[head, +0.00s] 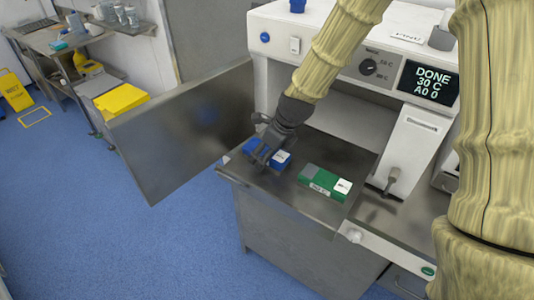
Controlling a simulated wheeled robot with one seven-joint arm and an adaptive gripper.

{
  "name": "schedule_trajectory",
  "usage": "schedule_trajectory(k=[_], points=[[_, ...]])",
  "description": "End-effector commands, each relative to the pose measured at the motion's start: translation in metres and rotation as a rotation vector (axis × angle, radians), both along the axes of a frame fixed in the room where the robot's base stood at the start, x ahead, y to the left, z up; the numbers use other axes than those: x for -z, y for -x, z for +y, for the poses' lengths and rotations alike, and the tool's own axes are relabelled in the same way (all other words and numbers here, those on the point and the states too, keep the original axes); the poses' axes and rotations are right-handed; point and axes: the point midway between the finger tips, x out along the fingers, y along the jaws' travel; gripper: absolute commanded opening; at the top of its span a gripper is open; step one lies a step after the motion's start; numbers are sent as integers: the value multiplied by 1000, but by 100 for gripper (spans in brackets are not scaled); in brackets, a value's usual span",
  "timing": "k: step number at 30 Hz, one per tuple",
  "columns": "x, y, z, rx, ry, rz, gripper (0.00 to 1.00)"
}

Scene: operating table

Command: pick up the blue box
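The blue box (281,158), blue with a white patch, lies on the steel shelf (232,172) near its left front part. My gripper (263,154) reaches down from the upper right and is right at the box, covering its middle. Blue parts of the box show on both sides of the dark fingers. I cannot tell whether the fingers touch the box or are closed on it.
A green and white box (325,183) lies on the same shelf, to the right of the blue box. A white machine (345,62) with a display reading "DONE 30 C" stands behind. An open metal door (185,135) stands to the left. Blue floor lies open in front.

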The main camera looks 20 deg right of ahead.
Motion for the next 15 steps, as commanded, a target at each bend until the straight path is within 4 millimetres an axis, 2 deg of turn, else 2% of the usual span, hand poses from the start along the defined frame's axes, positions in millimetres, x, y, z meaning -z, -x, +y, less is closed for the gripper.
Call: schedule_trajectory(k=[10,15], points=[[2,-1,1,-1,0,-1,79],[2,-1,1,-1,0,-1,48]])
